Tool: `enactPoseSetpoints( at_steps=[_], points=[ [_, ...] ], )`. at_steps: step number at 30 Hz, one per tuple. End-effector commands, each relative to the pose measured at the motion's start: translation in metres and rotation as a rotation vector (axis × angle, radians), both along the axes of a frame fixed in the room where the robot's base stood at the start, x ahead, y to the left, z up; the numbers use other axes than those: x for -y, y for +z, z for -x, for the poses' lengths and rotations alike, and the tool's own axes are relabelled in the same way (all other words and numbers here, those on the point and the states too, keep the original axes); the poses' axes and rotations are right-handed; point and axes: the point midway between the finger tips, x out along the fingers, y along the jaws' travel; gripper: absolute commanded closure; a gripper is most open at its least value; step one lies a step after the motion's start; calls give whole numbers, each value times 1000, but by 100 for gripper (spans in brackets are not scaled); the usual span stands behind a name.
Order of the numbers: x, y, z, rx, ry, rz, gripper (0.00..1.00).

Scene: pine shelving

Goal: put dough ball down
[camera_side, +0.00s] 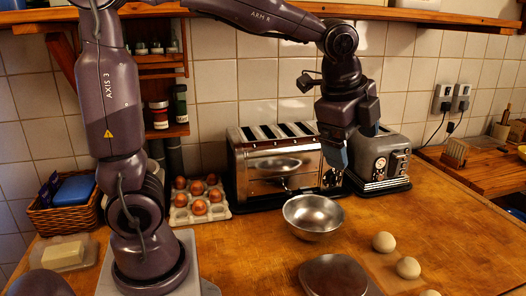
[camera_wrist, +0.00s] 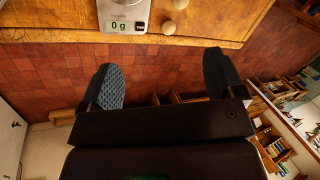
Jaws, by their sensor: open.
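Pale dough balls lie in a row on the wooden counter in the side view: one (camera_side: 383,242), a second (camera_side: 408,267) and a third (camera_side: 430,293) cut by the bottom edge. Two show in the wrist view, one (camera_wrist: 168,27) beside the scale and one (camera_wrist: 181,4) at the top edge. My gripper (camera_side: 347,150) is raised above the counter, near the toasters. In the wrist view my gripper (camera_wrist: 163,78) has its blue-grey fingers wide apart, with nothing between them. The kitchen scale (camera_wrist: 122,18) reads 0 g.
A steel bowl (camera_side: 313,217) stands below my gripper. A round metal plate (camera_side: 333,276) lies in front of it. A chrome toaster (camera_side: 275,165), a grey toaster (camera_side: 384,160) and an egg tray (camera_side: 199,203) line the back. The counter right of the balls is clear.

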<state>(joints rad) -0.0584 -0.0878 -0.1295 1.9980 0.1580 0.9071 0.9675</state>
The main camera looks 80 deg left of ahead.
Motion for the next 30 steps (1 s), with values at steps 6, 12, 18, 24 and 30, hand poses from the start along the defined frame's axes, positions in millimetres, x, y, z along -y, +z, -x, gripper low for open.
enactPoseSetpoints(
  at_steps=[6,12,18,24,30],
  points=[
    [-5,12,95,145,575,282,12],
    [-5,-1,142,194,907,491,12],
    [-4,-6,153,198,1003,553,12],
    [-4,-6,153,199,1003,551,12],
    [-4,-6,152,199,1001,550,12]
  ],
)
